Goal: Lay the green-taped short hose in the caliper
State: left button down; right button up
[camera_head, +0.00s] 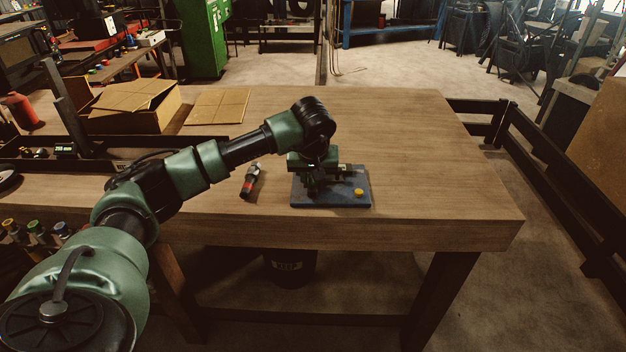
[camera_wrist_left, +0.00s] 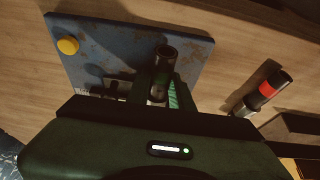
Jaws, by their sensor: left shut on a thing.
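My left gripper (camera_head: 316,180) is low over a worn blue plate (camera_head: 300,198), its hand hiding what it holds in the head view. In the left wrist view the gripper (camera_wrist_left: 158,95) is shut on a short dark hose (camera_wrist_left: 165,55) with a round open end. A green band (camera_wrist_left: 174,95) shows beside the fingers, probably its tape. Whether the hose touches the plate I cannot tell. A long dark rail device (camera_head: 190,144) with a tall upright and a small display, seemingly the caliper, lies at the table's left. My right gripper is not in view.
A red-taped dark hose (camera_head: 250,181) lies left of the plate. The plate carries a yellow knob (camera_head: 359,191) and a small dark labelled part (camera_wrist_left: 90,88). An open cardboard box (camera_head: 130,108) and flat cardboard (camera_head: 218,106) lie behind. The table's right side is clear.

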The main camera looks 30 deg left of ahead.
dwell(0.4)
pick_arm(q)
jog(key=c, duration=1.2)
grip_release()
jog(key=shift+o, duration=0.2)
jog(key=shift+r+p, duration=2.7)
jog(key=shift+r, duration=1.3)
